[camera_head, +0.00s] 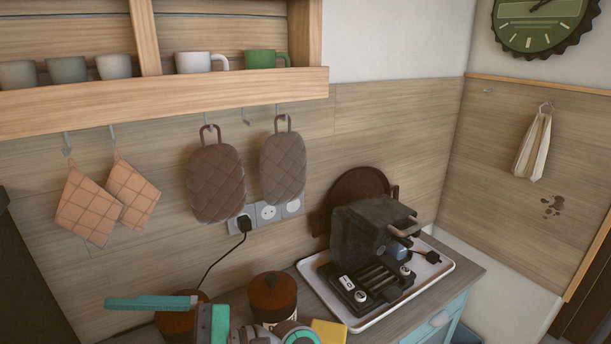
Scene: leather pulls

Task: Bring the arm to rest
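Part of my arm shows at the bottom of the head view, with teal and grey links cut off by the lower edge. My gripper (152,303) is the teal end that points left, in front of the wall and just above the counter area. It overlaps a round brown pot (176,322) in the picture; whether it touches the pot cannot be told. I see nothing clearly held. The finger gap is not visible, so I cannot tell whether it is open or shut.
A lidded brown canister (273,294) and a yellow block (329,332) are close to my arm. A dark coffee machine (372,240) stands on a white tray (445,268) to the right. Mitts (216,185) and potholders (86,205) hang from the shelf (170,100).

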